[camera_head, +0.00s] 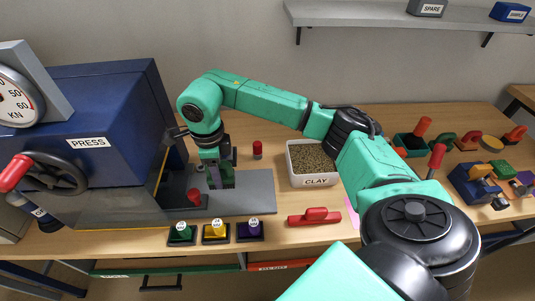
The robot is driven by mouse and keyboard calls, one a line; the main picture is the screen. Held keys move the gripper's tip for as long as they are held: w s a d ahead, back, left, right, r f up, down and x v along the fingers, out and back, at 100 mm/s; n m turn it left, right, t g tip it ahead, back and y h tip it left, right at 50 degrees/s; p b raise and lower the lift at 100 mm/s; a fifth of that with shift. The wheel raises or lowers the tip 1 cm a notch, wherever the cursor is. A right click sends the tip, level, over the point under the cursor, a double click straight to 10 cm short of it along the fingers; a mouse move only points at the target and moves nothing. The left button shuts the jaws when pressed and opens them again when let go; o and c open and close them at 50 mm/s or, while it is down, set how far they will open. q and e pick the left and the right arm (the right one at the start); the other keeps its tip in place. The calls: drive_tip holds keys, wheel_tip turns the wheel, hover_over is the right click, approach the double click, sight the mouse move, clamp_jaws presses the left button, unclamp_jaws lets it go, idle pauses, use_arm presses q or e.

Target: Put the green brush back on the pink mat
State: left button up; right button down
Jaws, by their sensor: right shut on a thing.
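My right arm reaches across the table from the lower right. Its right gripper (219,183) points down over the grey base plate of the press and is shut. A dark green piece between its fingers looks like the green brush (226,175), mostly hidden by the fingers. I cannot tell whether it touches the plate. Only a thin sliver of the pink mat (352,212) shows, beside my right arm, which covers the rest. My left gripper is not in view.
The blue press (110,110) stands left of the gripper. Several tools and bins crowd the far right. A shelf (390,14) hangs above.

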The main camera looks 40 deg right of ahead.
drive_tip(key=shift+s+a+r, duration=0.15)
drive_tip(key=shift+s+a, duration=0.2)
drive_tip(key=s+d+r+m+p, duration=0.45)
drive_tip(key=s+d+m, duration=0.45)
drive_tip(key=s+d, duration=0.55)
drive_tip(key=s+d+r+m+p, duration=0.3)
drive_tip(key=s+d+r+m, duration=0.45)
drive_tip(key=s+d, duration=0.7)
drive_tip(key=shift+m, duration=0.75)
drive_tip(key=f, duration=1.4)
drive_tip(key=w+f, duration=0.1)
drive_tip(key=f, duration=0.6)
drive_tip(key=shift+d+p, duration=0.35)
drive_tip(key=shift+f, duration=0.4)
drive_tip(key=shift+c, duration=1.4)
unclamp_jaws()
drive_tip(key=shift+r, duration=0.1)
